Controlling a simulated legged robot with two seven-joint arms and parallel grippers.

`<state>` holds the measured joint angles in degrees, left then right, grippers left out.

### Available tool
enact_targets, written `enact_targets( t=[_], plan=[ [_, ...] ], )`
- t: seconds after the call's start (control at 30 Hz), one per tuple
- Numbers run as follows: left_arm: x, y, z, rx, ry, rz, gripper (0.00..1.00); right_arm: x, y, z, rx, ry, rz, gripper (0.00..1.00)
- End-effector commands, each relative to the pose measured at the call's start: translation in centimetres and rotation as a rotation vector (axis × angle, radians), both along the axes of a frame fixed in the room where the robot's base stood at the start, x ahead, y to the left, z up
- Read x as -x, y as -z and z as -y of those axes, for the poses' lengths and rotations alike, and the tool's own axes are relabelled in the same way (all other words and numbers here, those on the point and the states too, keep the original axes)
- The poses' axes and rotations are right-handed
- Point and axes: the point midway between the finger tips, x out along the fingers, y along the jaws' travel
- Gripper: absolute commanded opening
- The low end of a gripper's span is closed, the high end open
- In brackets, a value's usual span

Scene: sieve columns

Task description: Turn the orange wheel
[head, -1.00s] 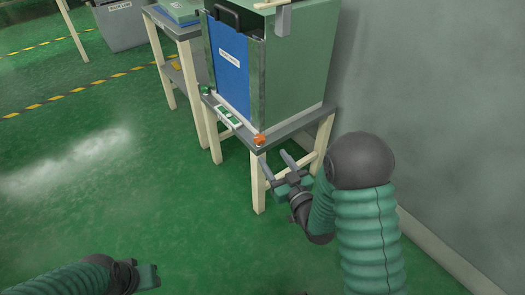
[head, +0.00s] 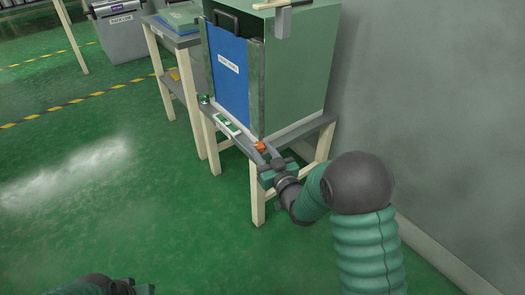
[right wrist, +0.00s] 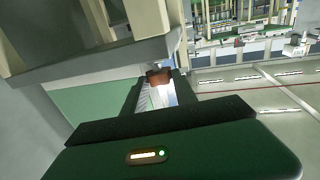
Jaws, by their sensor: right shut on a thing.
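The orange wheel (head: 260,146) sits at the front corner of the grey stand's top, below the green cabinet. It also shows, dark orange-brown, between the fingers in the right wrist view (right wrist: 158,77). My right gripper (head: 264,153) reaches it from the right and front, with its fingers shut on the wheel's sides. Part of the wheel is hidden by the fingers. My left gripper (head: 131,286) is low at the bottom edge of the head view, partly cut off, far from the wheel; its fingers cannot be made out.
The green cabinet (head: 296,80) with a blue front panel (head: 229,75) stands on the grey-topped stand (head: 305,127) with cream legs. A green knob (head: 204,99) and a small panel (head: 228,123) are along its front edge. A grey wall (head: 425,120) is close on the right. Green floor is clear at left.

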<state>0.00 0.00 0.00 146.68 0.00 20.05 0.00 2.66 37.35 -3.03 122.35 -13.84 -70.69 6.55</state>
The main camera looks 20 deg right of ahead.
Motion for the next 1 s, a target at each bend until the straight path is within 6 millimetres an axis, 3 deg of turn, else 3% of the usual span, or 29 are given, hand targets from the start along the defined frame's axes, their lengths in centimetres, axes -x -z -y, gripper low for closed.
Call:
enact_targets(
  t=[0.13, 0.57, 1.0],
  plan=[
    [0.0, 0.0, 0.0, 0.000, 0.000, 0.000, 0.36, 0.0, 0.0, 0.0, 0.000, 0.000, -0.001, 0.00],
    [0.0, -0.3, 0.0, 0.000, 0.000, 0.000, 0.36, 0.1, 0.0, -0.4, -0.002, 0.067, -0.002, 0.00],
    [0.0, -2.7, 0.0, 0.000, 0.000, 0.000, 0.36, 0.0, -0.2, -1.5, 0.001, 0.411, -0.004, 0.00]
  ],
)
